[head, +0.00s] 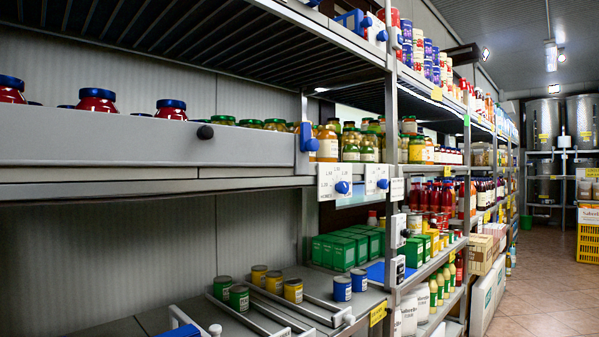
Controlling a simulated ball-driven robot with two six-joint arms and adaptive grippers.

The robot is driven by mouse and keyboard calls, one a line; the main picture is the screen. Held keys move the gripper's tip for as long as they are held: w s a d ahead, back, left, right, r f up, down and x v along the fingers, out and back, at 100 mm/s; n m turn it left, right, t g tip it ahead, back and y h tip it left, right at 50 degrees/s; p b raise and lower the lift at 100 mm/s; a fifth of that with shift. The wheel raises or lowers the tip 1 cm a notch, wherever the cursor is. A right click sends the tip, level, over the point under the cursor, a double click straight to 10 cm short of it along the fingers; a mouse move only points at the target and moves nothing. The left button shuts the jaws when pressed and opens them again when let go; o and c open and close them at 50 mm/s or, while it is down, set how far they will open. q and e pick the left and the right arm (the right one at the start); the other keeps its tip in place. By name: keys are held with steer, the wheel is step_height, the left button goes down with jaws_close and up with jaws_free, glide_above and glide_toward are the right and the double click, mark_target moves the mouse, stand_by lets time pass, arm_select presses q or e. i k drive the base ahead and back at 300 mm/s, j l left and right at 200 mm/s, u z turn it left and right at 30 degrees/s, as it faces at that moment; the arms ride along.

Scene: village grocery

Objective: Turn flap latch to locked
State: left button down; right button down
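A long grey flap (120,146) runs across the front of the upper left shelf, with a black knob (205,132) on its face. A blue latch (308,138) sits at the flap's right end, beside the shelf post. Its longer part looks upright, with a rounded part toward the lower right. I cannot tell from this distance whether it is locked. Neither of my grippers shows in the head view.
Jars with blue lids (97,100) stand behind the flap. White plates with blue knobs (342,187) hang right of the latch. Below, several cans (239,297) and green boxes (333,250) stand on a shelf. The tiled aisle (545,285) at right is clear.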

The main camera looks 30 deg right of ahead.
mark_target(308, 144)
steer(key=z, duration=1.1)
